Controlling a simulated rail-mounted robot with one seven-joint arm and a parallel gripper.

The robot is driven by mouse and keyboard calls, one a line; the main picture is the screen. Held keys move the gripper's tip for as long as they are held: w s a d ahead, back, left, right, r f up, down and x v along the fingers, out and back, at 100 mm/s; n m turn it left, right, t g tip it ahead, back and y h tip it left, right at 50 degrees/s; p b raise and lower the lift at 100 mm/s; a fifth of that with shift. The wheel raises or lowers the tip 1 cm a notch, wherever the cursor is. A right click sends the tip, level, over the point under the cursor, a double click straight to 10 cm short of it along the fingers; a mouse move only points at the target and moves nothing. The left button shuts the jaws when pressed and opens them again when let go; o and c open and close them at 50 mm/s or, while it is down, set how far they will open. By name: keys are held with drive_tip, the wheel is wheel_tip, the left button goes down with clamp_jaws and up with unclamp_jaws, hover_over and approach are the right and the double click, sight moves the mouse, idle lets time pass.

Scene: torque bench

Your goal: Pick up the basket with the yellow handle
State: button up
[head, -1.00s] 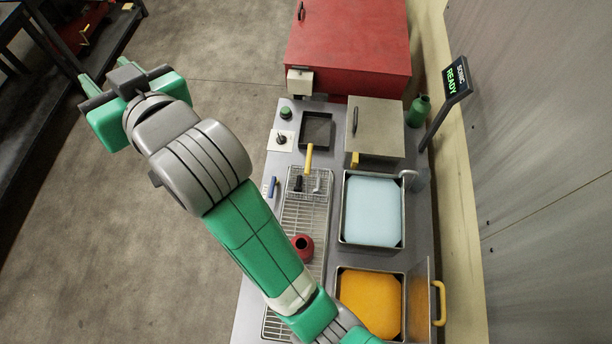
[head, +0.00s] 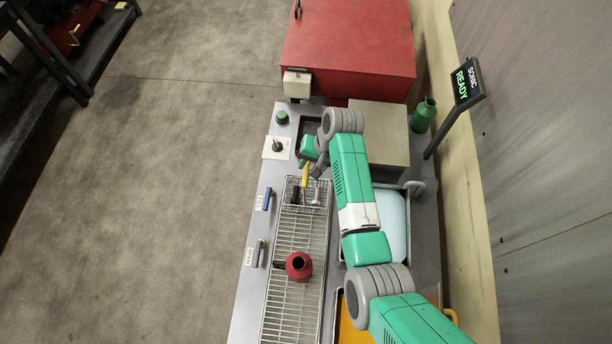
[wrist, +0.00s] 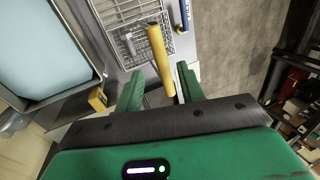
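The small wire basket (head: 317,204) sits at the far end of the wire rack, with a dark part and a grey part in it. Its yellow handle (head: 305,176) sticks up; in the wrist view the handle (wrist: 158,52) stands between my two green fingers in the picture, with gaps on both sides. My gripper (wrist: 160,70) is open and holds nothing. In the head view my gripper (head: 310,163) is just beyond the basket, close to the handle, partly hidden by my wrist. Exact depth to the handle is unclear.
A blue-filled tank (head: 393,215) is right of the rack, partly behind my arm. A lidded grey box (head: 385,130) and green bottle (head: 424,114) stand beyond.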

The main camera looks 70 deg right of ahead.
sight(307, 169)
drive_tip(key=x, duration=0.5)
drive_tip(key=shift+w+d, duration=0.2)
drive_tip(key=shift+w, duration=0.05)
clamp_jaws()
